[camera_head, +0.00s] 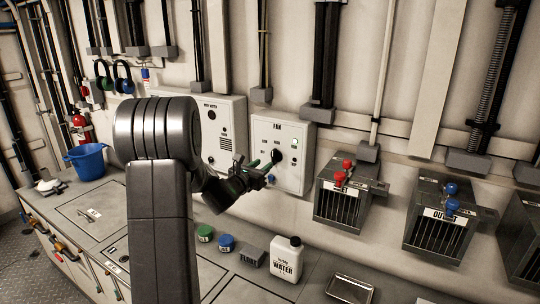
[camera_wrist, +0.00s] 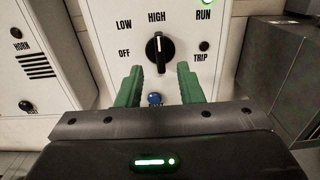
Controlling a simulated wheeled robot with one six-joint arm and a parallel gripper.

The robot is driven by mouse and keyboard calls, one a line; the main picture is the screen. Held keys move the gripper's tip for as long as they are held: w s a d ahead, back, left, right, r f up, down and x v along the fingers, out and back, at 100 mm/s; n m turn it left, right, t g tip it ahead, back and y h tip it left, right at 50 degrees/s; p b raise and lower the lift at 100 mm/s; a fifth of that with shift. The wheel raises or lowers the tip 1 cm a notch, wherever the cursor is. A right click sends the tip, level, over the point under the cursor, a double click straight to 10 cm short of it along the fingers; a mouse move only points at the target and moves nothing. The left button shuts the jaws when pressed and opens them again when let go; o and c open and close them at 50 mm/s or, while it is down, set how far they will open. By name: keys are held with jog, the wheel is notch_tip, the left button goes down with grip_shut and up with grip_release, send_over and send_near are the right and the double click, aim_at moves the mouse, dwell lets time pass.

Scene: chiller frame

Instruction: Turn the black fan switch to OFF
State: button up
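The black fan switch (camera_wrist: 158,47) is a rotary knob on the white FAN panel (camera_wrist: 105,50). Its white mark points up at HIGH, with LOW and OFF labelled to its left. The FAN panel (camera_head: 300,130) is on the wall in the head view, with the black switch (camera_head: 276,156) partly behind my gripper. My gripper (camera_wrist: 160,68) has two green fingers, spread apart and empty. Their tips are just below the knob in the wrist view, one on each side. I cannot tell whether they touch anything. In the head view my gripper (camera_head: 264,167) reaches the panel front.
A blue button (camera_wrist: 154,99) shows between the fingers. A green RUN lamp (camera_wrist: 207,3) is lit. The HORN panel (camera_head: 222,118) is left of the FAN panel. A box with red knobs (camera_head: 342,198) is at right. A white water bottle (camera_head: 285,258) stands on the counter below.

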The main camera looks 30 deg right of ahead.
aim_at(273, 157)
jog(key=p+x, duration=0.2)
jog(key=x, duration=0.4)
jog(key=shift+d, duration=0.1)
grip_shut()
